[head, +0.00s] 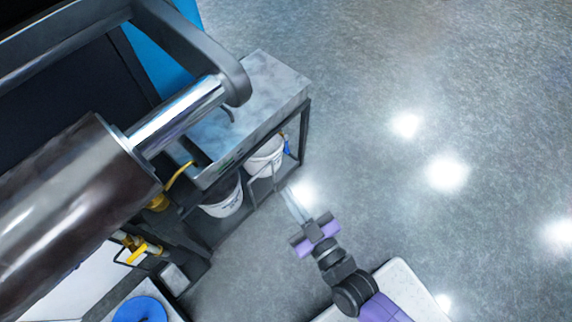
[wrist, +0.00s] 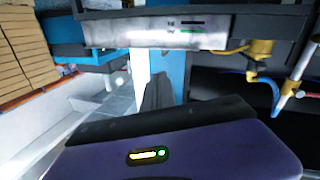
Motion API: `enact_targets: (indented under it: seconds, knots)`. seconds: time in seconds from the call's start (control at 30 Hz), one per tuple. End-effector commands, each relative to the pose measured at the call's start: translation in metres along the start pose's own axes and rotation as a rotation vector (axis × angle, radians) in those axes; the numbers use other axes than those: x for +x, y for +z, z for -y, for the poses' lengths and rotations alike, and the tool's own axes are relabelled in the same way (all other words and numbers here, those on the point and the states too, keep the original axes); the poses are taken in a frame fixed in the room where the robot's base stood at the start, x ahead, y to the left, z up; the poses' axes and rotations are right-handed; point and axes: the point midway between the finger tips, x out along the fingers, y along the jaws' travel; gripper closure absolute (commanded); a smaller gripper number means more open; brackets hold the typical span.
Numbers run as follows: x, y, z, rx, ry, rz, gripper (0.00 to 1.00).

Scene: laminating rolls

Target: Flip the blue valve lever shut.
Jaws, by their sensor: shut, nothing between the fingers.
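My gripper (head: 293,203) is shut and empty, out over the floor below the bench's right end in the head view. In the wrist view the dark fingers (wrist: 157,92) are left of the valve, apart from it. The lever's exact angle is too small to tell.
A grey bench (head: 262,88) on dark legs has white buckets (head: 225,200) beneath it. A large dark roller (head: 75,190) with a shiny shaft covers the left. Yellow valves (head: 145,250) stand at lower left. The floor (head: 430,110) to the right is clear.

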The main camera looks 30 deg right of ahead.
Motion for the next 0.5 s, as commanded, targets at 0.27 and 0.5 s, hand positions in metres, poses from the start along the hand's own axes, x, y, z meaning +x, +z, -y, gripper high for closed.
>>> enact_targets:
  seconds: [0.27,0.5]
  knots:
    - [0.075,0.111,0.026,-0.338,0.081,-0.015,1.0]
    - [0.11,0.177,0.026,-0.704,0.163,0.055,1.0]
